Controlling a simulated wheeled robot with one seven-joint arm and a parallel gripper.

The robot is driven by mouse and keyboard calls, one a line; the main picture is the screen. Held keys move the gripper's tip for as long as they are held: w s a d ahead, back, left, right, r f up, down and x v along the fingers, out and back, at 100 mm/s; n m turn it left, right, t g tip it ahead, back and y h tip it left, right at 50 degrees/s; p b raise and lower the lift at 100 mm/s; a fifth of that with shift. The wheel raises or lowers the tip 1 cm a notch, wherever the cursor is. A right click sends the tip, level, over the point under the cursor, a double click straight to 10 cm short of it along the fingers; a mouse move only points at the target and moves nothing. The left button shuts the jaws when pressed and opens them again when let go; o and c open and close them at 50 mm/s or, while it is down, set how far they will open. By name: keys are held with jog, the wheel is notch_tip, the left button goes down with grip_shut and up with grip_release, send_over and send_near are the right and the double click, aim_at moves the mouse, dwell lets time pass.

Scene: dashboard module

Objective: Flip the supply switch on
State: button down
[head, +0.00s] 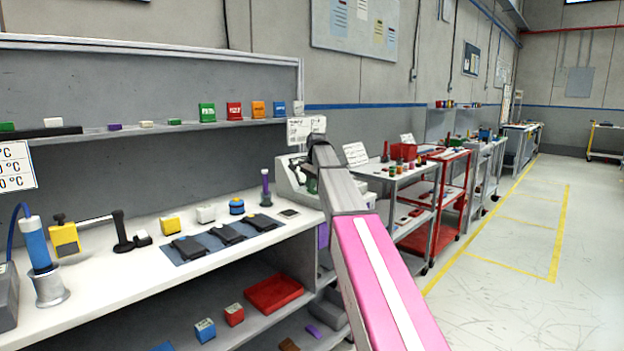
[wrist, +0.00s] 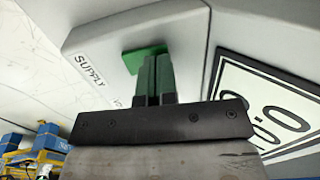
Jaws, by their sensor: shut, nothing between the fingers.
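The dashboard module is a pale grey housing (wrist: 105,35) that fills much of the wrist view. It also shows in the head view (head: 287,178) at the right end of the white bench, partly behind my arm. A label reading SUPPLY (wrist: 90,71) is on its face. Beside the label is a green piece (wrist: 133,60), apparently the supply switch, partly covered by my fingers. My gripper (wrist: 153,62) is shut and empty, its dark green fingers together in front of the green piece. I cannot tell whether they touch it, or which way the switch is set.
A white panel with black markings (wrist: 268,105) is close on the right in the wrist view. Dark flat pieces lie on a blue mat (head: 190,250). The floor aisle (head: 500,260) at right is clear.

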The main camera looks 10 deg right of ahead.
jog(key=shift+f, duration=0.1)
jog(key=shift+w+a+f, duration=0.1)
jog(key=shift+f, duration=0.1)
dwell(0.4)
jog(key=shift+s+d+r, duration=0.2)
jog(key=shift+s+d, duration=0.3)
jog(key=shift+s, duration=0.15)
jog(key=shift+d+r, duration=0.1)
jog(key=shift+r, duration=0.5)
notch_tip(320, 180, up, 13)
jog(key=s+d, duration=0.1)
jog(key=s, duration=0.1)
jog(key=shift+d+f, duration=0.15)
jog(key=shift+f, duration=0.05)
